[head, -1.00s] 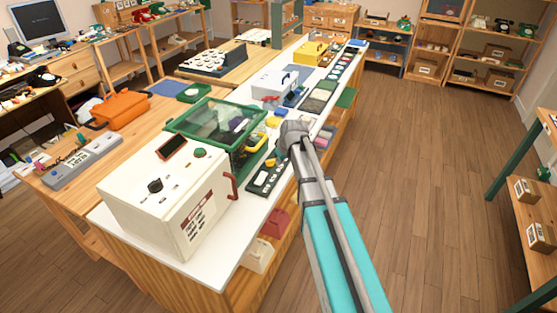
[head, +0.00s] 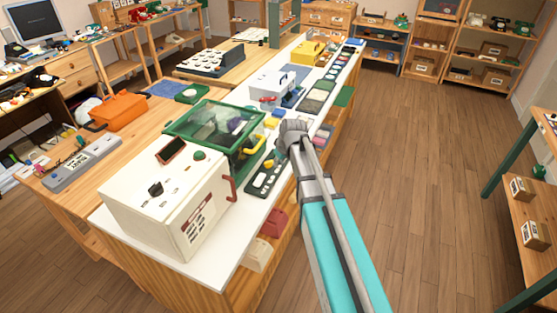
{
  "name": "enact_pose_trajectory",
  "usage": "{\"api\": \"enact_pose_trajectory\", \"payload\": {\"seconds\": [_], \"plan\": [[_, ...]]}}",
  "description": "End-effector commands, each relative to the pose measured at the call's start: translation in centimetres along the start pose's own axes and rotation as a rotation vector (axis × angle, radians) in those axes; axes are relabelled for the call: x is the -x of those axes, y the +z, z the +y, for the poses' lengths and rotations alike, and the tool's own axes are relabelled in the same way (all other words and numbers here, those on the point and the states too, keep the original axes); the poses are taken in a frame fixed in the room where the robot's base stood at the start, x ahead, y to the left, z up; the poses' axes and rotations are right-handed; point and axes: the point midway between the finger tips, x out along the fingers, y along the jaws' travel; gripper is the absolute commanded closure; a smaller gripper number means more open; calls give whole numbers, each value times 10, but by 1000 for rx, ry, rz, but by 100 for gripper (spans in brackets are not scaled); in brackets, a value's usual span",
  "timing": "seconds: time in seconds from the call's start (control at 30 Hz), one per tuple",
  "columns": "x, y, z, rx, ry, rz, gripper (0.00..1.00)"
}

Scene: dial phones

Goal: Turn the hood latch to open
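A box with a green frame and clear hood (head: 212,122) stands on the white-topped counter, its lid looking closed. A yellow handle-like part (head: 255,143) sits on its right front side; I cannot tell whether this is the hood latch. In front is a white box (head: 160,205) with a black knob (head: 155,189), a green button (head: 199,155), a small dark screen (head: 172,150) and a red handle (head: 231,188). My arm reaches up from the bottom to a grey joint right of the hood. My gripper is not visible.
A dark tray of small parts (head: 265,176) lies between the hood box and my arm. A white toolbox-like case (head: 270,86) and a yellow case (head: 308,53) stand further along the counter. An orange case (head: 118,111) is on the left table. The wooden floor at right is clear.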

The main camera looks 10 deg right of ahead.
Motion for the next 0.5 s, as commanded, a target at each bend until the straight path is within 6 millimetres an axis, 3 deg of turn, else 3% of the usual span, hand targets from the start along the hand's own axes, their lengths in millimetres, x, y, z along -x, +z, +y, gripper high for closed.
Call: {"api": "enact_pose_trajectory", "payload": {"seconds": [0.03, 0.1, 0.27, 0.5], "plan": [[2, 8, -5, -11, -1, -11, 55], [6, 21, -11, -36, -1, -34, 44], [18, 65, -34, -127, 4, -116, 44], [42, 143, -69, -305, 42, -268, 44]]}}
